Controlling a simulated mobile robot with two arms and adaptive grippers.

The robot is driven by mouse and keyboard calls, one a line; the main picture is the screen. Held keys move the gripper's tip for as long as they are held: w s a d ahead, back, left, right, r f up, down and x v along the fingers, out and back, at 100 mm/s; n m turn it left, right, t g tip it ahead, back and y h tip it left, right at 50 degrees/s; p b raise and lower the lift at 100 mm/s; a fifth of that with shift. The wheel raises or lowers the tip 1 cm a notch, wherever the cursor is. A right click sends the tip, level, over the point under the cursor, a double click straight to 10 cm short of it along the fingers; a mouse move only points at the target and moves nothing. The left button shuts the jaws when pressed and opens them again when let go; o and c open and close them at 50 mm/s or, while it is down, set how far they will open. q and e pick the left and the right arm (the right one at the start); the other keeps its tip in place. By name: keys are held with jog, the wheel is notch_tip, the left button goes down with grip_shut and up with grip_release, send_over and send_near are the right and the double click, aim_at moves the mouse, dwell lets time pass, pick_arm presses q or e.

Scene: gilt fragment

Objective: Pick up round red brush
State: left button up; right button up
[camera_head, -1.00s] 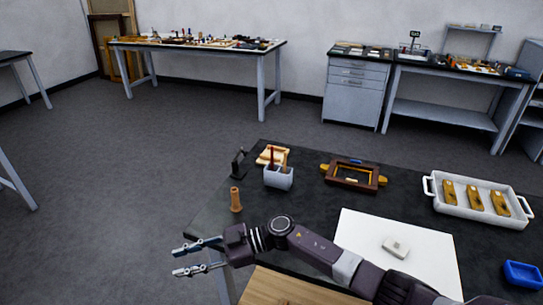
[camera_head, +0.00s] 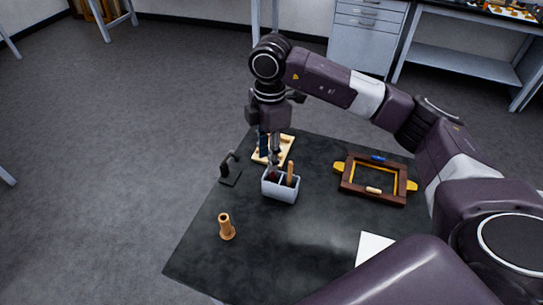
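The round red brush (camera_head: 272,177) appears as a dark red bit standing in the left part of a light grey holder (camera_head: 281,192). Its upper part is hidden by my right gripper. A second brush with an orange-brown handle (camera_head: 291,171) stands in the right part of the holder. My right gripper (camera_head: 269,158) points down at the holder, its two fingers apart, with the tips close above the red brush. I cannot tell whether a finger touches it. My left gripper is not in view.
A wooden tray (camera_head: 287,147) lies behind the holder, and a dark stand (camera_head: 231,168) is to its left. An orange-brown turned piece (camera_head: 226,227) stands in front. A brown frame (camera_head: 375,180) lies to the right. The dark table (camera_head: 270,245) is clear between them.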

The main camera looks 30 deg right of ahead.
aim_at(273, 174)
jog(key=shift+w+d+r, duration=0.15)
jog(key=shift+w+d, duration=0.25)
jog(key=shift+d, duration=0.2)
jog(key=shift+w+d+h, duration=0.15)
jog(key=shift+d+h, duration=0.05)
jog(key=shift+h, duration=0.1)
jog(key=shift+s+f+p, duration=0.2)
jog(key=shift+f+p, duration=0.3)
jog(key=shift+f, duration=0.45)
jog(key=shift+s+a+f, duration=0.1)
jog(key=shift+f, duration=0.2)
jog(key=f+p, duration=0.2)
jog(key=f, duration=0.3)
jog(key=shift+d+p, duration=0.2)
jog(key=shift+p, duration=0.15)
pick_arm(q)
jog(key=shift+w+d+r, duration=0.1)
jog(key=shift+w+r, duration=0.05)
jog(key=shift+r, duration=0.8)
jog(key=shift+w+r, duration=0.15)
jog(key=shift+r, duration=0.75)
pick_arm(e)
grip_shut()
